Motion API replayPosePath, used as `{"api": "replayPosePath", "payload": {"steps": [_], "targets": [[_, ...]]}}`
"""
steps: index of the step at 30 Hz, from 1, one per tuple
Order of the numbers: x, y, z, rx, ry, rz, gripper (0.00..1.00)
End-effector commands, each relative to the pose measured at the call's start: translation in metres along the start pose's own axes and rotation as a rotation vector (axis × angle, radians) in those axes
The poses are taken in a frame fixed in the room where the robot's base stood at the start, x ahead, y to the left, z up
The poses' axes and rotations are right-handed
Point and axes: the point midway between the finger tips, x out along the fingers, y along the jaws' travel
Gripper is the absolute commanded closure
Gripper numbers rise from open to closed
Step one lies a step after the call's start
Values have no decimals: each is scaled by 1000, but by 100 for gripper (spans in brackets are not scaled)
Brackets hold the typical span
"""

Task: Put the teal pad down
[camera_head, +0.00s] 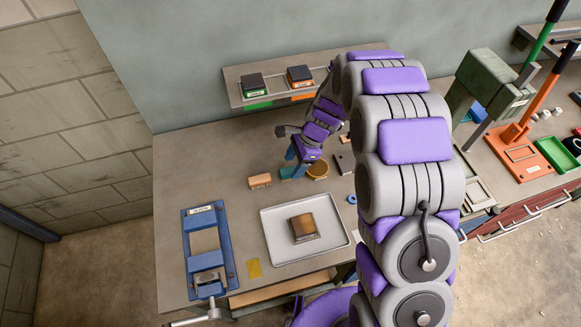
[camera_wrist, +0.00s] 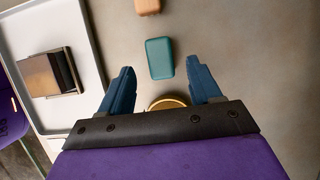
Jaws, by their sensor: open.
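The teal pad (camera_wrist: 159,58) is a small rounded block lying flat on the grey bench in the wrist view. It also shows in the head view (camera_head: 287,173), partly hidden by my gripper. In the head view my gripper (camera_head: 298,165) points down close beside the pad.
A round brass-coloured piece (camera_head: 318,170) is right by my gripper. A wooden block (camera_head: 260,181) lies left of the pad. A white tray (camera_head: 275,249) holding a brown and metal block stands in front. A blue fixture (camera_head: 187,250) is at left. Bench between is clear.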

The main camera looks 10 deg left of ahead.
Motion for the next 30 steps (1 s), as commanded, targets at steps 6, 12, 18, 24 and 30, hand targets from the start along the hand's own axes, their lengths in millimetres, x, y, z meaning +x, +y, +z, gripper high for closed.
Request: {"api": "replayPosePath", "payload": {"steps": [6,12,18,24,30], "targets": [[-49,0,-2,2,-1,-5,37],[-72,-1,-1,2,1,-4,37],[-78,0,0,2,0,-1,37],[-81,2,0,-6,2,-1,37],[-115,34,3,-116,33,6,37]]}}
